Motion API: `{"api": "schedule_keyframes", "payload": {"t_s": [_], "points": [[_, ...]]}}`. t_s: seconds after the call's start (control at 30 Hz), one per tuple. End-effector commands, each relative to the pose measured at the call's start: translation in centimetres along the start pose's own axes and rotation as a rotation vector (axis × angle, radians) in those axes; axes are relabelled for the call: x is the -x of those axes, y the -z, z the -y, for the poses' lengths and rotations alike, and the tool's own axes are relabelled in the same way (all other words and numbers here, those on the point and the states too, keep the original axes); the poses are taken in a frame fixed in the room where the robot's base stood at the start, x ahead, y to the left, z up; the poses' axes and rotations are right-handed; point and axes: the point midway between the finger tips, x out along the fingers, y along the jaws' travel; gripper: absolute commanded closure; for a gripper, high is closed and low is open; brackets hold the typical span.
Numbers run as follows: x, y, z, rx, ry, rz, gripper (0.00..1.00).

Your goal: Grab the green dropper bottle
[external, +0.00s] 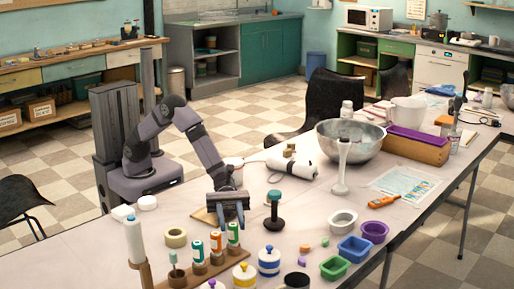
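The bottle with a green label (233,238) is at the rack's right end. One with an orange label (215,246) and one with a teal label (197,255) stand to its left. My gripper (231,218) points down just above or behind the green-labelled bottle. Its two fingers look apart, with nothing visibly held. I cannot tell whether the bottle's top is between the fingers or in front of them.
A black stand with a green top (274,208) is close to the gripper's right. Blue-banded (269,262) and yellow-banded (244,276) jars stand in front. A tall white bottle (134,240) and tape roll (176,237) are left. Coloured bins (355,249) are right.

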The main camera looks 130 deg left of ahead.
Motion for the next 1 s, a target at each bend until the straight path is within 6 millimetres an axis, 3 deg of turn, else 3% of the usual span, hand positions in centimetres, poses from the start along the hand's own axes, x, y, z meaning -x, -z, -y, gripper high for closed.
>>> {"api": "schedule_keyframes", "payload": {"t_s": [0.43,0.8,1.0], "points": [[-2.4,-0.1,0.2,-0.002,0.003,-0.002,0.68],[-6.4,-0.4,0.4,-0.003,0.003,-0.001,0.68],[-6.9,-0.4,0.3,-0.001,0.002,-0.003,0.68]]}}
